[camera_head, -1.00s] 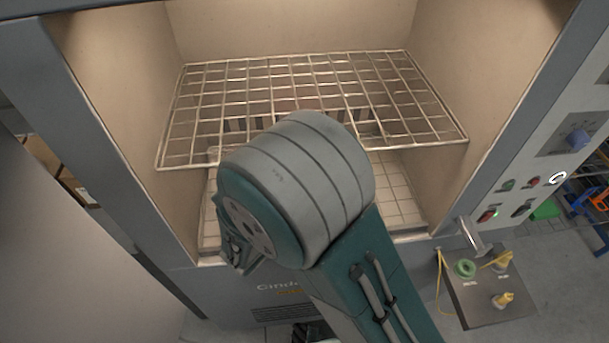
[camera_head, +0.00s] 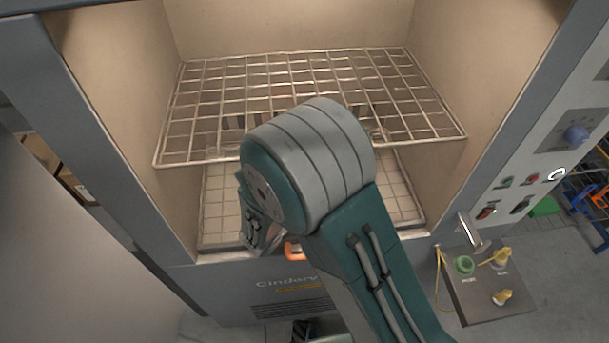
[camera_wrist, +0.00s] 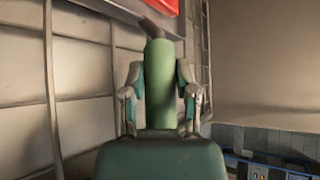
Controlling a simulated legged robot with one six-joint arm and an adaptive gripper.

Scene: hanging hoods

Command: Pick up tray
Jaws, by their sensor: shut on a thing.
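My gripper (camera_wrist: 160,100) is shut on a green, rounded handle (camera_wrist: 160,75) standing between its two fingers in the wrist view. A dark neck (camera_wrist: 156,28) leads from the handle towards a red part (camera_wrist: 150,5) at the top edge; whether this is the tray is unclear. In the head view, my arm hides most of the gripper and what it holds. An orange piece (camera_head: 294,250) shows just below my wrist, at the hood's front edge. No whole tray can be made out.
A wire rack (camera_head: 200,105) spans the hood above a pale gridded floor (camera_head: 222,205). Brown striped items (camera_head: 234,122) show through the rack. Hood side walls (camera_head: 118,100) stand close on both sides. A control panel (camera_head: 530,175) and valve box (camera_head: 490,290) are at right.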

